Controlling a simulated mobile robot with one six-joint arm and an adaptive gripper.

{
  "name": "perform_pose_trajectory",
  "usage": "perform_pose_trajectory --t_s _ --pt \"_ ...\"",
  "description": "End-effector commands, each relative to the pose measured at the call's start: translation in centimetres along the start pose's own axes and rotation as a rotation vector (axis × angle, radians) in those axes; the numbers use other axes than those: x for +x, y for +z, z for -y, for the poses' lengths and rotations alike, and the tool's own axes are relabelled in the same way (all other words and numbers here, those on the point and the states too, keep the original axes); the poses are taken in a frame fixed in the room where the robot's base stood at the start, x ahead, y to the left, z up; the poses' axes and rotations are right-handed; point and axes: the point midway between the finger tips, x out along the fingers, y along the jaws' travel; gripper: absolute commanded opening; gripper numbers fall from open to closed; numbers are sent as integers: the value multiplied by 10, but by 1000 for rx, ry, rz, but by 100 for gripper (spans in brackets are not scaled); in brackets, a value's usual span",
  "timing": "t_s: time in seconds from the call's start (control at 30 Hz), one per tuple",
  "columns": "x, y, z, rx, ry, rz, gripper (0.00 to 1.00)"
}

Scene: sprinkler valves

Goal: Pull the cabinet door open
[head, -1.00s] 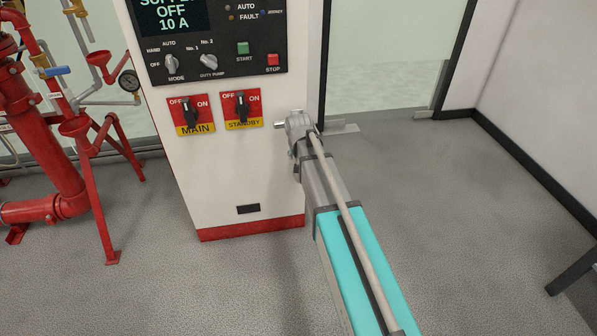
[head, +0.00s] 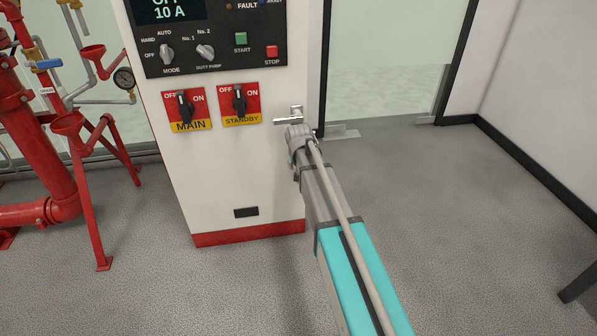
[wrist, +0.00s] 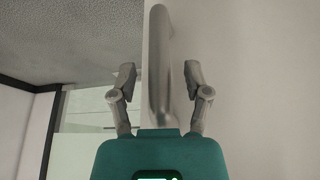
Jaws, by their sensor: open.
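The white cabinet (head: 225,175) stands upright, with a control panel at its top and a red base. Its door looks closed. A small metal lever handle (head: 289,119) sticks out near the cabinet's right edge. My gripper (head: 297,132) is just below and in front of the handle in the head view; its fingers are hard to make out there. In the wrist view my gripper (wrist: 160,76) is open, its two fingers apart on either side of the grey handle bar (wrist: 160,50). No finger visibly touches the bar. The cabinet face (wrist: 260,80) fills the right.
Red pipes (head: 45,165) with a gauge and funnels stand left of the cabinet. Two rotary switches (head: 240,103) sit on its front. A glass partition (head: 395,60) with a dark frame is behind. The grey floor (head: 440,220) to the right is mostly clear.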

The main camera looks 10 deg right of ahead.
Motion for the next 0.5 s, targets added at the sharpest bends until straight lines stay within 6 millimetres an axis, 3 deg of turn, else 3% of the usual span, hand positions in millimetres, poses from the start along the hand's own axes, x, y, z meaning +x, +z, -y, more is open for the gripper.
perform_pose_trajectory --t_s 0.5 --pt "8 0 0 0 0 0 62"
